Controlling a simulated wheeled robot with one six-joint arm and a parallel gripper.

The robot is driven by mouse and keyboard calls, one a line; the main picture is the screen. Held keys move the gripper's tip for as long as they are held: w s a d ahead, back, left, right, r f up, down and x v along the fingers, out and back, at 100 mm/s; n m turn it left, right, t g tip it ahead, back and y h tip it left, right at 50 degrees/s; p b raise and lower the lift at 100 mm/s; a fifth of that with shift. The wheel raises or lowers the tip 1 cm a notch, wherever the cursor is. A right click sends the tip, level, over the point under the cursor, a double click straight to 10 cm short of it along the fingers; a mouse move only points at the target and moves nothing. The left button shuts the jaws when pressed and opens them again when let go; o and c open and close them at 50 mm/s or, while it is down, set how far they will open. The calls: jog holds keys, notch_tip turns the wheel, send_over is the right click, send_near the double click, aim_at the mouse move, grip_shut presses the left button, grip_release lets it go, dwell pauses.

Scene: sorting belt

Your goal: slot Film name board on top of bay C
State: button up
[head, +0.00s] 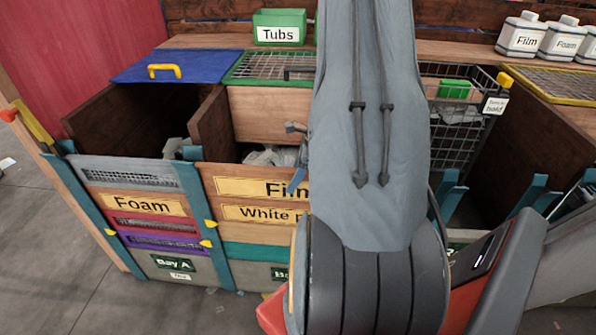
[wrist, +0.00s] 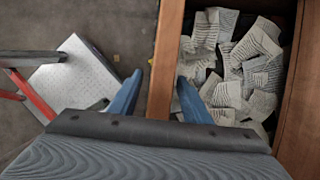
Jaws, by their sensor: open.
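The Film name board (head: 262,187) is a wooden board with a yellow label. It is the top board on the front of the middle bay, above a White p... board (head: 262,213); my arm hides its right part. In the wrist view my gripper (wrist: 160,76) is open, with a blue finger on each side of a wooden board edge (wrist: 166,45), apparently the Film board. I cannot tell whether the fingers touch it. In the head view a blue finger (head: 297,180) shows at the label's right end. Bay C's front is not readable; my arm covers much of that area.
Bay A (head: 174,264) at left has a Foam board (head: 135,204) on its front. Crumpled paper (wrist: 250,70) lies behind the board edge. Blue-green posts (head: 195,210) flank the bays. A wire basket (head: 462,115) stands right of my arm. A light plate (wrist: 75,80) lies on the floor.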

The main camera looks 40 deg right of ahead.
jog(key=shift+w+a+f, duration=0.1)
jog(key=shift+f, duration=0.15)
grip_shut()
dwell(1.3)
jog(key=c, duration=0.8)
grip_release()
grip_shut()
jog(key=shift+r, duration=0.1)
